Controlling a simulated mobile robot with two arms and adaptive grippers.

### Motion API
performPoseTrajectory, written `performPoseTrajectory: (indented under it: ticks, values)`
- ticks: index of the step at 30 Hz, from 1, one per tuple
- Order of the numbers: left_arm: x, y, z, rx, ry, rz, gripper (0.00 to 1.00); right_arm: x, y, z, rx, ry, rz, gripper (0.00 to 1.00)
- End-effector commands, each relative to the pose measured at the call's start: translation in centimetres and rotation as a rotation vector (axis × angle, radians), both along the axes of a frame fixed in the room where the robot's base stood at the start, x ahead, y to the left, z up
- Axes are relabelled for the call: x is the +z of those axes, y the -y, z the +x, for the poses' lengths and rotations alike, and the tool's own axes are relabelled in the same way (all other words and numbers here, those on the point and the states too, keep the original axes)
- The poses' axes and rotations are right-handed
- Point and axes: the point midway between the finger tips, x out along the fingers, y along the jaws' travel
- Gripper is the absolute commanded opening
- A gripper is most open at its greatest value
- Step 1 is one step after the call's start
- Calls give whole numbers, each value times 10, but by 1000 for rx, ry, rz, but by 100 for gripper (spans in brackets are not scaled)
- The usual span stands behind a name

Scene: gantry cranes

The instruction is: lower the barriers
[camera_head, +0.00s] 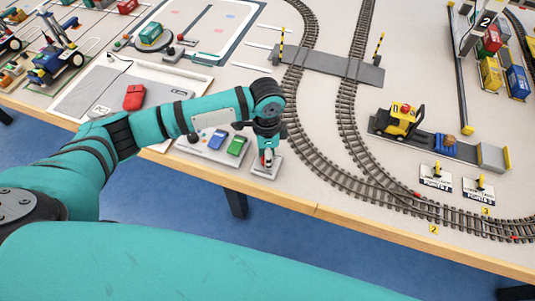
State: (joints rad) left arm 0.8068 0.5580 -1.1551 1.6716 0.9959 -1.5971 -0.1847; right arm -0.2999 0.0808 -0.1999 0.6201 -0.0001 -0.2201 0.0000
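Two yellow-and-black barriers stand upright at the level crossing, the left barrier (281,45) beside the left track and the right barrier (379,46) beside the right track. The grey crossing plate (328,66) spans both tracks. A small grey base plate (264,173) with a small red part (267,158) on it sits near the table's front edge. My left gripper (267,153) points down right over this plate, at the red part. The gripper's fingers are small and partly hidden, so I cannot tell their opening or whether they touch it. My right gripper is out of view.
A yellow forklift (400,121) and two signs marked "POINTS" (436,178) stand farther right.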

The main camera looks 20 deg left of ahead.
Motion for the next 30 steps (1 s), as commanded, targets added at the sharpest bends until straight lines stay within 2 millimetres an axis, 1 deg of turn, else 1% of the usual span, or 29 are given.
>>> performPoseTrajectory:
  ticks: [1,6,11,17,23,30]
  values:
    - [0,0,0,0,0,0,22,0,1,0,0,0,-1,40]
    - [0,0,0,0,0,0,0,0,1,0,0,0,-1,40]
    - [1,0,0,-7,0,0,0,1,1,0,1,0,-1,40]
    - [3,1,0,-62,1,-1,0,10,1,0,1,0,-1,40]
    - [5,1,0,-191,0,0,0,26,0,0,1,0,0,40]
    - [5,1,0,-412,0,0,0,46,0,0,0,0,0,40]
